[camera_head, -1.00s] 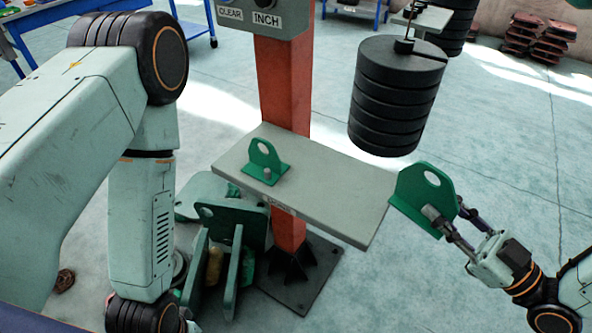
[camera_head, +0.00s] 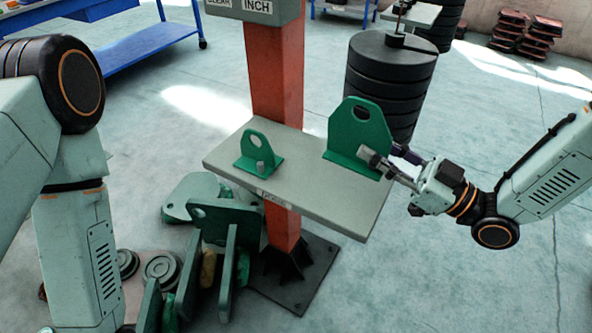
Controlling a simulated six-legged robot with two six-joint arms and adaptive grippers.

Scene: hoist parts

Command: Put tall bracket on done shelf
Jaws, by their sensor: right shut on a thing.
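The tall green bracket (camera_head: 348,138), an upright plate with a round hole and a flat foot, is at the right part of the grey shelf (camera_head: 310,192). My right gripper (camera_head: 386,155) is shut on its right side, near the foot. The bracket stands upright over the shelf top; I cannot tell whether its foot touches it. A smaller green bracket (camera_head: 256,148) stands on the shelf's left part. My left arm comes down along the left edge, and its gripper is out of view.
An orange post (camera_head: 278,75) rises behind the shelf. A stack of black round weights (camera_head: 390,80) hangs close behind the held bracket. Several green parts (camera_head: 215,222) lie below left of the shelf. The shelf's middle is bare.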

